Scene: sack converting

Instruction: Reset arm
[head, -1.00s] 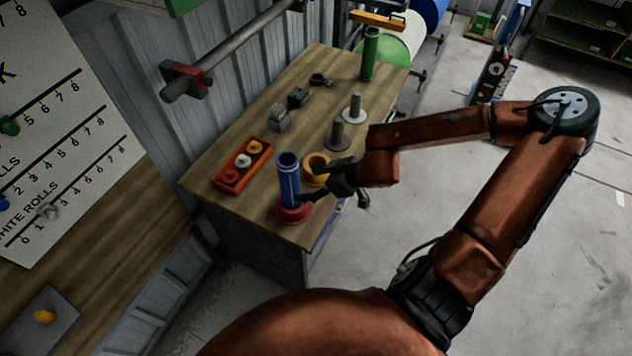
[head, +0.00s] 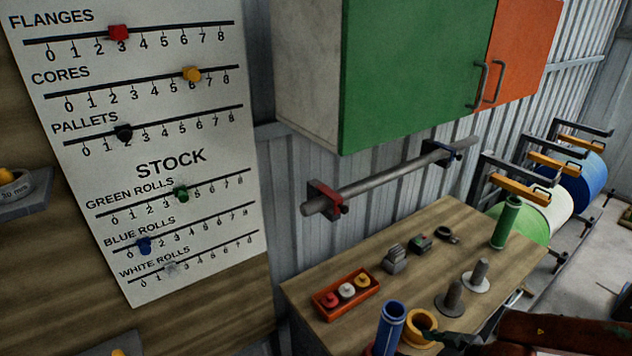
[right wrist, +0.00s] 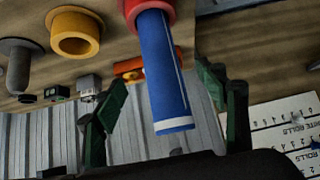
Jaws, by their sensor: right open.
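A blue tube (head: 389,328) stands upright on the wooden bench, close to a yellow flanged ring (head: 419,325). My right gripper (head: 452,339) is at the bottom edge of the head view, just right of the tube and ring, with its arm running off to the right. In the right wrist view, the dark green fingers of the right gripper (right wrist: 163,82) are spread apart, one on each side of the blue tube (right wrist: 165,75) in the picture; no contact shows. A red flange (right wrist: 158,12) sits at the tube's base. My left gripper is not in view.
A wall bar (head: 385,180) and green cabinet (head: 410,75) hang above. A stock board (head: 150,200) is at left.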

